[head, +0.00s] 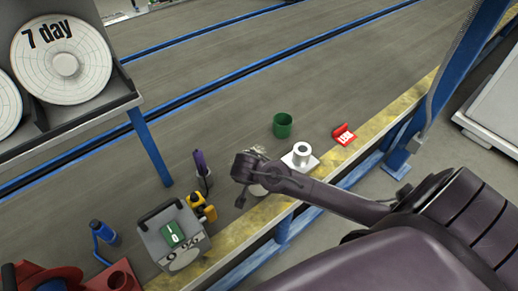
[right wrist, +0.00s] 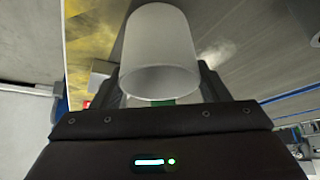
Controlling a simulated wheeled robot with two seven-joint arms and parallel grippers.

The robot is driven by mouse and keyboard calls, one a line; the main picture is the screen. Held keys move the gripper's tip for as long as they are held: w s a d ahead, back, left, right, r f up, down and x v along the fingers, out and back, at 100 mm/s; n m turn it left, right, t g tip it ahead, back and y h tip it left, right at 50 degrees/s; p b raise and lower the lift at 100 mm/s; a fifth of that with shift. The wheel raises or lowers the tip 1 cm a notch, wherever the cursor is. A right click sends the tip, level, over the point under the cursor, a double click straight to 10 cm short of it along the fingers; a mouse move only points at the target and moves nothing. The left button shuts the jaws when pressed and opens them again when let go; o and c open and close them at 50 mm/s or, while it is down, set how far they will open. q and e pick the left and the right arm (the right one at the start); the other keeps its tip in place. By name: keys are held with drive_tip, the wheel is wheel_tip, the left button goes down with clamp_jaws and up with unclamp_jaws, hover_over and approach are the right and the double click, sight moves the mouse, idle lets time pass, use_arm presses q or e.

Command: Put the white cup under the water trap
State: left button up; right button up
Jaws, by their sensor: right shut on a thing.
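In the right wrist view the white cup (right wrist: 160,40) sits between the two dark fingers of my right gripper (right wrist: 160,88), which is shut on it. In the head view the right arm comes in from the lower right and ends over the yellow edge of the grey surface. There the arm's end mostly hides the cup; a pale part (head: 258,188) shows beside it. A white square base with an upright hollow white cylinder (head: 301,151) stands just right of the arm's end. I cannot tell whether this is the water trap. My left gripper is not in view.
A green cup (head: 282,125) and a red item (head: 344,134) stand beyond the arm. A purple bottle (head: 201,166), yellow container (head: 202,207), grey box (head: 172,237) and blue bottle (head: 101,232) stand left. A blue post (head: 440,90) rises at right. The far surface is clear.

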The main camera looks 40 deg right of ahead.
drive_tip(key=shift+f, duration=1.35)
drive_tip(key=o, duration=1)
drive_tip(key=shift+r, duration=0.1)
